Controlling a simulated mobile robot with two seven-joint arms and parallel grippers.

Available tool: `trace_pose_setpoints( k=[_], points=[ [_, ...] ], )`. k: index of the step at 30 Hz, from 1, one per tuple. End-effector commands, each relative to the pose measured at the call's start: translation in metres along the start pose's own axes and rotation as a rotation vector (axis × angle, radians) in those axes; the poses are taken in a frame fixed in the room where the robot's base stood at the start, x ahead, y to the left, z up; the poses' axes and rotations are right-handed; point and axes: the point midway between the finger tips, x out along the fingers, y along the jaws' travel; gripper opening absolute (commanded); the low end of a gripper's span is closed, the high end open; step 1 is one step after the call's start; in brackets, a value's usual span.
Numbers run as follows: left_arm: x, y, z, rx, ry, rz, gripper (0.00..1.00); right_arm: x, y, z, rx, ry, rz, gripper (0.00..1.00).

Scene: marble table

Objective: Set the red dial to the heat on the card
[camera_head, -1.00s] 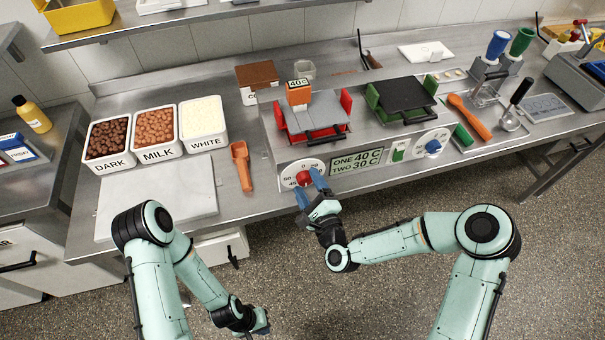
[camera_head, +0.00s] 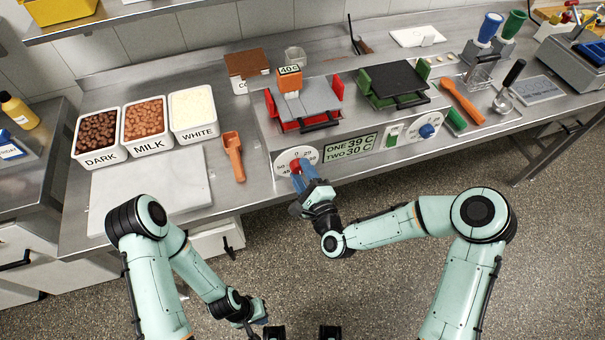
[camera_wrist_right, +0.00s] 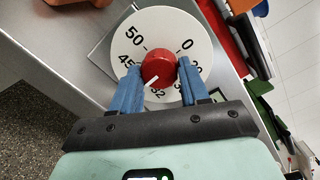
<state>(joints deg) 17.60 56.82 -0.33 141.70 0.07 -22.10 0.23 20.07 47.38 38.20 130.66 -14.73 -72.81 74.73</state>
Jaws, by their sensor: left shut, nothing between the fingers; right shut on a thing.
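The red dial (camera_head: 295,166) is on the front of the left warming unit, on a white numbered disc (camera_wrist_right: 205,50). In the right wrist view the dial (camera_wrist_right: 158,66) has a white mark pointing down-left; some numbers are hidden by fingers. My right gripper (camera_head: 303,174) is shut on the dial, with a blue finger on each side of it. The card (camera_head: 289,70) reads 40 C and stands on an orange block on top of the left unit. The display (camera_head: 350,145) reads ONE 39 C and TWO 30 C. My left gripper (camera_head: 258,314) is shut and empty, low over the floor.
A blue dial (camera_head: 427,131) and green switch (camera_head: 392,135) are right of the display. Chocolate tubs DARK (camera_head: 102,158), MILK (camera_head: 149,137) and WHITE (camera_head: 194,132) stand left. An orange scoop (camera_head: 233,155) lies on the counter beside the unit.

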Motion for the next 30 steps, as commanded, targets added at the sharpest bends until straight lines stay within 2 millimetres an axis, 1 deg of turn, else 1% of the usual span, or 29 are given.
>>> trace_pose_setpoints(
  k=[1,8,18,24,30],
  points=[
    [0.007,-0.003,0.003,-0.002,-0.004,-0.002,0.0,0.0,0.001,-0.001,-0.025,0.001,-0.004,0.15],
    [0.031,-0.015,0.01,-0.006,-0.017,-0.006,0.0,0.0,0.001,0.0,-0.199,0.008,0.006,0.15],
    [0.069,-0.03,0.017,-0.012,-0.032,-0.011,0.0,0.001,-0.001,0.002,-0.521,0.025,0.028,0.15],
    [0.089,-0.038,0.018,-0.014,-0.038,-0.013,0.0,0.001,-0.001,0.002,-0.71,0.036,0.042,0.15],
    [0.102,-0.04,0.009,-0.011,-0.01,-0.007,0.0,0.001,-0.002,0.003,-0.897,0.047,0.056,0.14]
  ],
)
